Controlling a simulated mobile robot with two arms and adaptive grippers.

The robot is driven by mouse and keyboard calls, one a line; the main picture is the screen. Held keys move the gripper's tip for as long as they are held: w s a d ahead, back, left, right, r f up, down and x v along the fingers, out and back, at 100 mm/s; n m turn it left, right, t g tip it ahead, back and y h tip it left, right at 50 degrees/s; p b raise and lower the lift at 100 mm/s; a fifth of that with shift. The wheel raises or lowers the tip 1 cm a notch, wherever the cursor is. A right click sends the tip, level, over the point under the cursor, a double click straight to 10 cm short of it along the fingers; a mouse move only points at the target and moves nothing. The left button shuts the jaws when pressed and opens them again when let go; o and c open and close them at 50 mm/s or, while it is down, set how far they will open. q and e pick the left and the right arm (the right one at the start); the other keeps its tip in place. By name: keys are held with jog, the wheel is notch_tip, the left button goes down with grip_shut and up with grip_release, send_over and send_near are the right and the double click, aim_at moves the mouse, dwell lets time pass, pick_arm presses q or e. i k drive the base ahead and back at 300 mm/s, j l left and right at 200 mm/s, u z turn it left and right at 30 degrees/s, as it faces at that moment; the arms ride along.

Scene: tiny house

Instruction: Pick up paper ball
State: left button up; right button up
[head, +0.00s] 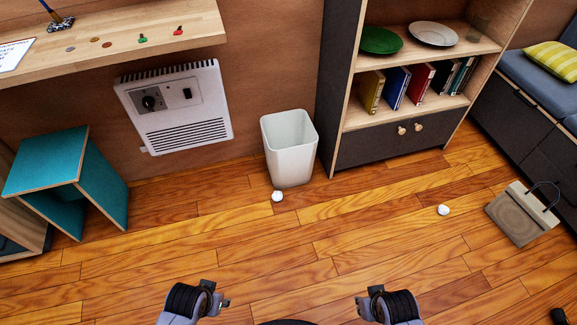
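One white paper ball (277,196) lies on the wooden floor just in front of the white bin. A second white paper ball (444,210) lies on the floor to the right, near a paper bag. My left gripper (224,303) is at the bottom edge of the head view, left of centre, apart from both balls. My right gripper (360,303) is at the bottom edge, right of centre, also apart from them. The fingers of both are too small and partly hidden to tell whether they are open or shut.
The white bin (289,150) stands against the wall beside a shelf unit (385,150) with books and plates. A teal stool (75,178) stands left under a desk (120,32). A paper bag (520,214) stands right, near a bench (530,120). The middle floor is clear.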

aim_at(276, 196)
jog(key=i+j+z, duration=0.2)
jog(key=j+z, duration=0.15)
jog(key=j, duration=1)
jog(key=j+z, duration=0.35)
jog(key=j, duration=1)
